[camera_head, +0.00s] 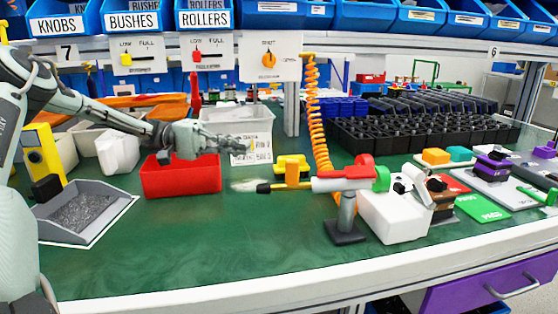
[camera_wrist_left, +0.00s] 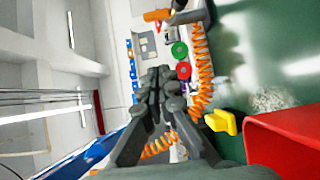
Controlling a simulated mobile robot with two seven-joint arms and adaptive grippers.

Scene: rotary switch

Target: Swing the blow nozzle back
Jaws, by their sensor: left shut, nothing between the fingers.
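My right gripper is not in view.
A red bin (camera_head: 181,181) is below my left gripper, with a white bin (camera_head: 237,119) behind. A panel with an orange knob (camera_head: 268,60) is at the back. A white box (camera_head: 394,217) stands right of the post. The green front bench is clear.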

